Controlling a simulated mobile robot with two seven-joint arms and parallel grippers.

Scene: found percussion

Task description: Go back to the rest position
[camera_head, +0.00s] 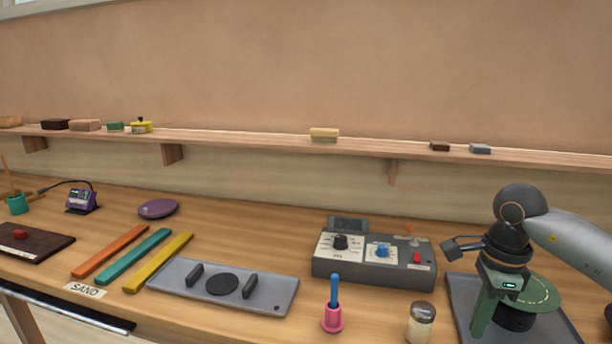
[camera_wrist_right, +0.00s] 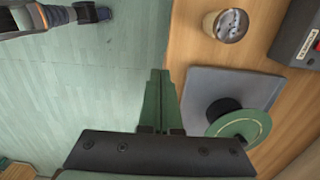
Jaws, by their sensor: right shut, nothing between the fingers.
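My right gripper (camera_head: 478,330) hangs at the right of the head view, its green fingers pointing down beside a green disc (camera_head: 540,291). In the right wrist view the two fingers (camera_wrist_right: 158,74) are together with nothing between them. There they point over the pale green floor, just left of the grey tray's edge. The green disc also shows in the wrist view (camera_wrist_right: 252,124), apart from the fingers, on a black round support on the grey tray (camera_wrist_right: 203,84). My left gripper is in neither view.
A shaker jar (camera_head: 420,324), a pink holder with a blue stick (camera_head: 332,317) and a grey control box (camera_head: 370,268) stand left of my right gripper. A grey plate (camera_head: 180,275) and coloured bars lie further left. A wall shelf (camera_head: 250,139) runs behind the bench.

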